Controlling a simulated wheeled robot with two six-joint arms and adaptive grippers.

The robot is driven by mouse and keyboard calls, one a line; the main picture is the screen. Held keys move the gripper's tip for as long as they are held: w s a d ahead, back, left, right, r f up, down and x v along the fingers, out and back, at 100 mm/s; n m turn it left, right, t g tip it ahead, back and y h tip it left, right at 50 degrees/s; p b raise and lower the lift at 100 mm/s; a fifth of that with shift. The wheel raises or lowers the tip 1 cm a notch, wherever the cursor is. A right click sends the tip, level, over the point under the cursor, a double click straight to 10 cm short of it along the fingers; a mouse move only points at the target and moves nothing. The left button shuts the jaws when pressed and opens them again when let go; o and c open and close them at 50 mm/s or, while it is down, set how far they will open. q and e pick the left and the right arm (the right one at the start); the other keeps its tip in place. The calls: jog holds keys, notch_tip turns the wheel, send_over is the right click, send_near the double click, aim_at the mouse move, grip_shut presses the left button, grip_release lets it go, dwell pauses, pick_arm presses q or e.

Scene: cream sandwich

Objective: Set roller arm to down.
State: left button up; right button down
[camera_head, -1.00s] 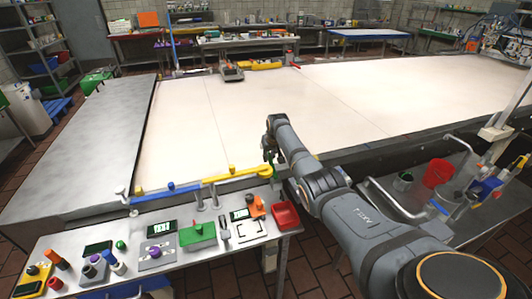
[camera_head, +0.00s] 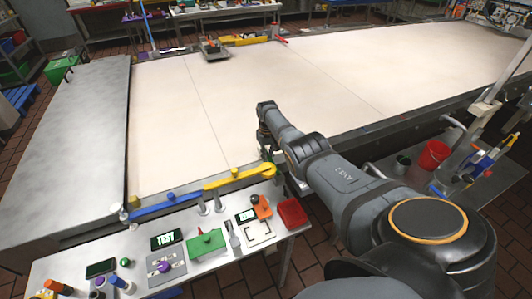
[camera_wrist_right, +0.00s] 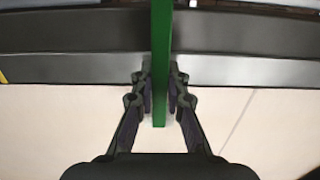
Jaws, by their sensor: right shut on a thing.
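My right gripper (camera_head: 266,150) is low at the near edge of the cream belt, just behind the right end of the yellow bar. In the right wrist view, its two fingers (camera_wrist_right: 160,88) are shut on a narrow green bar (camera_wrist_right: 161,40). The green bar runs from the top of the picture down between the fingers, and its end sticks out past them over the cream surface. I cannot tell for certain that this bar is the roller arm. In the head view my gripper and arm mostly hide it. My left gripper is not in view.
The yellow bar (camera_head: 238,180) and blue bar (camera_head: 160,208) run along the belt's near edge. A metal table (camera_head: 215,268) in front holds a green box (camera_head: 206,243), small screens and a red tray (camera_head: 291,212). A red bucket (camera_head: 433,155) stands right. The cream belt (camera_head: 300,95) is mostly clear.

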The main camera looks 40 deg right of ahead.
jog(key=c, duration=1.3)
grip_release()
jog(key=shift+w+f, duration=0.1)
jog(key=r, duration=1.2)
jog(key=shift+w, duration=0.25)
